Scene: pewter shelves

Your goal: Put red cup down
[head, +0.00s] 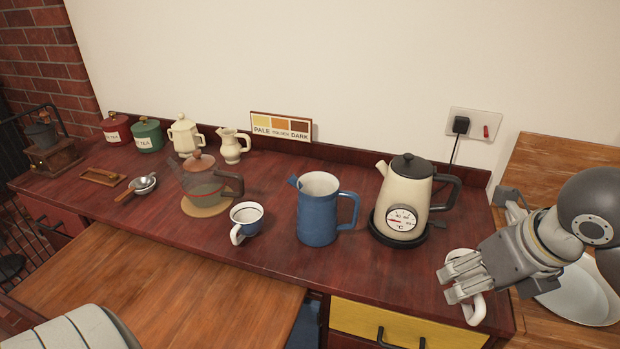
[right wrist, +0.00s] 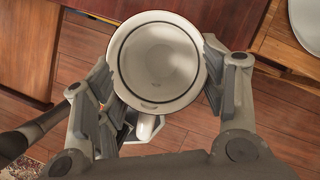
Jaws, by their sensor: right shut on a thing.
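My right gripper (head: 455,282) is shut on a cup (head: 476,311) near the counter's right front corner. The cup looks white with a thin dark ring inside its rim; I see no red on it. In the right wrist view the cup (right wrist: 158,60) is between the two fingers, its open top facing the camera and its handle (right wrist: 146,127) toward the palm. It appears empty. Floor boards show around it there, so it seems held near or past the counter edge. Fingers hide much of it in the head view. My left gripper is not in view.
On the dark red counter (head: 270,258) stand a white cup with a blue band (head: 246,220), a blue jug (head: 318,212), a cream kettle (head: 404,200) and a glass teapot (head: 204,184). A white plate (head: 580,295) lies at right. The counter's front middle is clear.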

